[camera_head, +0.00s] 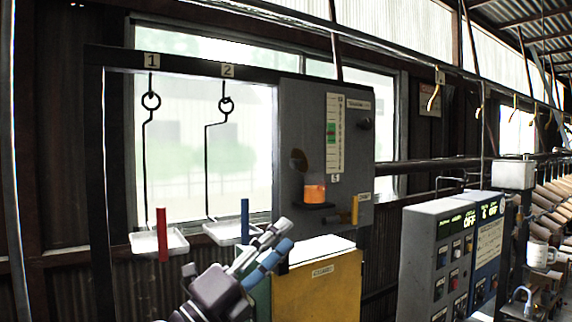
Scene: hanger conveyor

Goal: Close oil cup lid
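The oil cup (315,192) is a small glass cup with glowing orange liquid, on a dark ledge of the grey panel. A dark brown round piece (298,160), which looks like its lid, stands tilted up at the cup's upper left, apart from the rim. My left gripper (276,240) is at the bottom middle, below and left of the cup, with grey and blue finger parts. It touches neither cup nor lid. How far its fingers are apart is unclear, and I see nothing held. My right gripper is not in view.
The grey panel (345,120) carries a scale and a yellow handle (355,209). A yellow box (318,285) stands below. Two trays (146,243) hang at left on wire hangers, near red and blue rods. Control boxes (428,260) stand at right.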

